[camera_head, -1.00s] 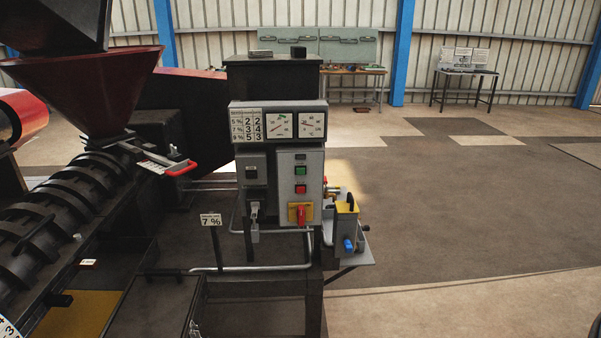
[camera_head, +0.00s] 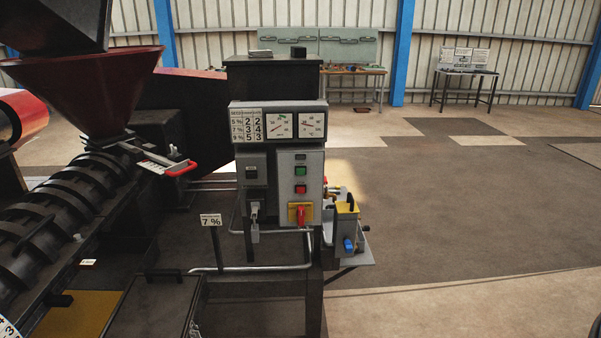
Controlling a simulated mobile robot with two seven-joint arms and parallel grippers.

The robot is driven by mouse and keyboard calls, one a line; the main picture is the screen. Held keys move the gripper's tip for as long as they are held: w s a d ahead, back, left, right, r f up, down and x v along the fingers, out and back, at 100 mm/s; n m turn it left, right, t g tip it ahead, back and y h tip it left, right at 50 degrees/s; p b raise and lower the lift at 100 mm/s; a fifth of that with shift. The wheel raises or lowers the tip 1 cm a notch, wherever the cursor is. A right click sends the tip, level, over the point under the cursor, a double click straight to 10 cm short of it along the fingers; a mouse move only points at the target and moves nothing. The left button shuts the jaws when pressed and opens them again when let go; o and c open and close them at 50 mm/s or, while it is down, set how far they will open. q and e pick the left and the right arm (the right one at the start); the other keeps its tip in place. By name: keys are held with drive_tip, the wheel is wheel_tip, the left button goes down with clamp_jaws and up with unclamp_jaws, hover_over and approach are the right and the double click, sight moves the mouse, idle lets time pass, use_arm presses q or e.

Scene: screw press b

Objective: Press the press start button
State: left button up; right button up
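The control panel (camera_head: 313,170) is a grey box on the front of the dark press column. A green button (camera_head: 301,171) sits near its top, with a red button (camera_head: 300,189) right below it. A red rotary switch on a yellow plate (camera_head: 300,214) is at the bottom of the panel. The labels are too small to read, so I cannot confirm which button is the start. Neither gripper shows in the head view, and nothing touches the buttons.
Two gauges (camera_head: 296,125) and a number chart (camera_head: 246,126) are above the panel. A red hopper (camera_head: 90,90) and ribbed screw barrel (camera_head: 55,205) fill the left. A small device with a blue handle (camera_head: 347,244) stands right of the panel. The floor (camera_head: 460,220) at right is clear.

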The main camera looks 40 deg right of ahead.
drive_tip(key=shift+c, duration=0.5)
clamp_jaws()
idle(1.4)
